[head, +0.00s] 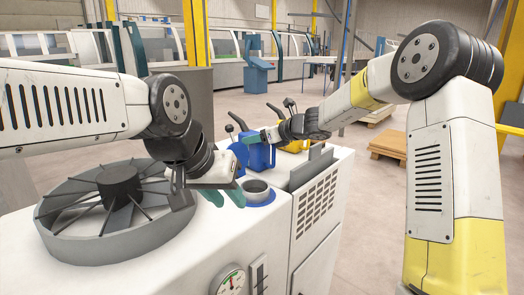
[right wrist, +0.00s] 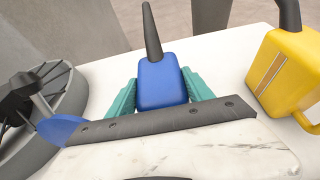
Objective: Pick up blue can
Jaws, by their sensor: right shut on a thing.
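The blue can (head: 262,154) with its dark spout is on or just above the white cabinet top, beyond the metal cup; I cannot tell whether it touches the surface. In the right wrist view the blue can (right wrist: 162,84) sits between the teal fingers of my right gripper (right wrist: 163,95), one on each side. My right gripper (head: 262,136) is shut on it in the head view, its fingers partly hidden. My left gripper (head: 224,196) hangs over the cabinet between the fan wheel and the cup, its teal fingers apart and seemingly empty.
A yellow can (head: 295,145) stands right of the blue one, also in the right wrist view (right wrist: 287,75). A grey fan wheel (head: 75,228) fills the cabinet's left. A metal cup (head: 256,188) sits on a blue base. A grey upright plate (head: 312,165) stands at the right edge.

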